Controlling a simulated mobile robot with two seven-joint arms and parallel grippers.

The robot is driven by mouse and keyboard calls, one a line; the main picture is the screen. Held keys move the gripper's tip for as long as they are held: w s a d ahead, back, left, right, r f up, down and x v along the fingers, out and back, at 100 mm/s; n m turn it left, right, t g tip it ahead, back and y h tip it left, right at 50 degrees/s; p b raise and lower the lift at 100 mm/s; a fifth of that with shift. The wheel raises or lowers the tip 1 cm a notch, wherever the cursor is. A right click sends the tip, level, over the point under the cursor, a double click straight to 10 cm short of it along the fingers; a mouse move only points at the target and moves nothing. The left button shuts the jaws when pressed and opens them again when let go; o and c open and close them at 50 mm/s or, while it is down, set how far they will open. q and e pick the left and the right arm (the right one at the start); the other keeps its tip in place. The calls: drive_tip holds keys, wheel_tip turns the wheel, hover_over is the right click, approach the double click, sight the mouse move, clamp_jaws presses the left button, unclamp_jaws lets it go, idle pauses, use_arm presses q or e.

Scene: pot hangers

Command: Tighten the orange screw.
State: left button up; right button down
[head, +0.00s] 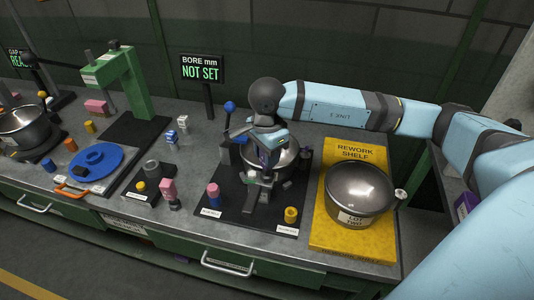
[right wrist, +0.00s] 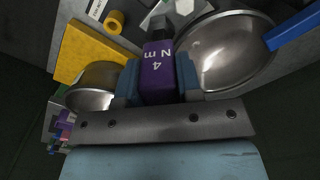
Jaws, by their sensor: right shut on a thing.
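My right gripper (head: 268,158) is over the steel pot (head: 286,158) on the black fixture plate. In the right wrist view, its two blue fingers (right wrist: 158,84) are shut on a purple tool (right wrist: 158,62) marked "4 N m". The tool's dark end (right wrist: 160,27) points away from my palm, beside the pot (right wrist: 222,50). I cannot make out an orange screw in either view; the gripper and arm cover part of the fixture. A small orange cylinder (head: 71,145) stands far left, but I cannot tell what it is. My left gripper is not in view.
A yellow rework shelf (head: 335,238) with another pot (head: 358,190) is to the right. A yellow cylinder (head: 291,215) stands at the plate's front. A sign (head: 202,69) reads "BORE mm NOT SET". A green press (head: 128,80) and blue disc (head: 96,160) are left.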

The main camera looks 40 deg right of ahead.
drive_tip(key=shift+m, duration=0.7)
drive_tip(key=shift+f+m+b, duration=0.1)
drive_tip(key=shift+m+b, duration=0.35)
drive_tip(key=shift+m, duration=0.05)
drive_tip(key=shift+n, duration=0.6)
drive_tip(key=shift+r, duration=0.2)
drive_tip(key=shift+r+p, duration=0.45)
drive_tip(key=shift+r, duration=0.5)
